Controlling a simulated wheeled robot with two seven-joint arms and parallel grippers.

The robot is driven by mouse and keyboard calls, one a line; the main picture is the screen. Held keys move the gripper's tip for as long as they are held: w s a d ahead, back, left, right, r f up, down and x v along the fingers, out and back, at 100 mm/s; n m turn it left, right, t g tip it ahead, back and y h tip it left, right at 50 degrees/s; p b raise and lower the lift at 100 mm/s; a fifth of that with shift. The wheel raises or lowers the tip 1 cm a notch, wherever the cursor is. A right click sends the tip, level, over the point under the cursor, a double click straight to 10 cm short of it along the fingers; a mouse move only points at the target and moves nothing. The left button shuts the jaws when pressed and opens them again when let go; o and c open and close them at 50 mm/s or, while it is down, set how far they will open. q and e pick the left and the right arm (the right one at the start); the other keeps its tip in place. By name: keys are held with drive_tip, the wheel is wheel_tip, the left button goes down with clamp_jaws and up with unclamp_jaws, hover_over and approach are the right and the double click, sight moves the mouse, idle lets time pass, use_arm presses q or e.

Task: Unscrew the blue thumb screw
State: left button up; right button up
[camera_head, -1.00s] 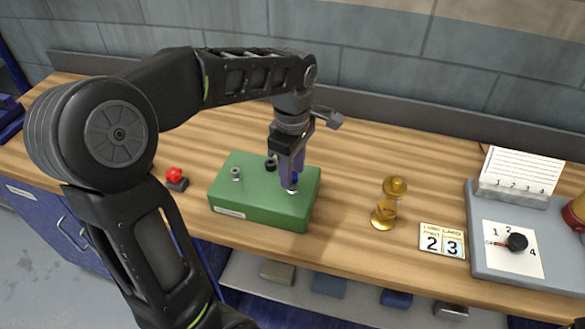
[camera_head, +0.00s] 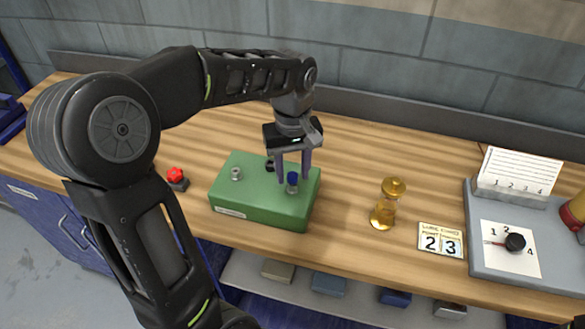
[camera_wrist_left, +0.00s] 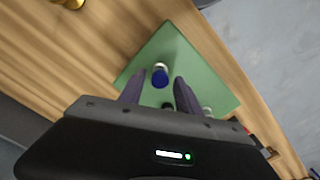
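The blue thumb screw (camera_head: 292,179) stands upright on the right part of the green block (camera_head: 245,205). A silver-grey part shows below its blue head, and the screw also shows in the left wrist view (camera_wrist_left: 160,76). My left gripper (camera_head: 292,178) is open, pointing down, with one finger on each side of the screw head. In the left wrist view the head lies between and just beyond the fingertips (camera_wrist_left: 158,80), with a gap on both sides. A silver screw (camera_head: 236,173) and a partly hidden black one (camera_head: 270,165) are also on the block.
A red knob (camera_head: 175,174) stands left of the block. Right of it are a golden glass-like vessel (camera_head: 384,214), a number card (camera_head: 441,240) and a grey panel (camera_head: 525,272) with a black dial knob (camera_head: 515,242). The wooden table (camera_head: 345,190) is clear between block and vessel.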

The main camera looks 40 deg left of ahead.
use_arm(q)
drive_tip(key=m, duration=0.3)
drive_tip(key=shift+c, duration=0.2)
clamp_jaws()
idle(0.3)
drive_tip(key=n, duration=0.4)
drive_tip(key=shift+n, duration=0.3)
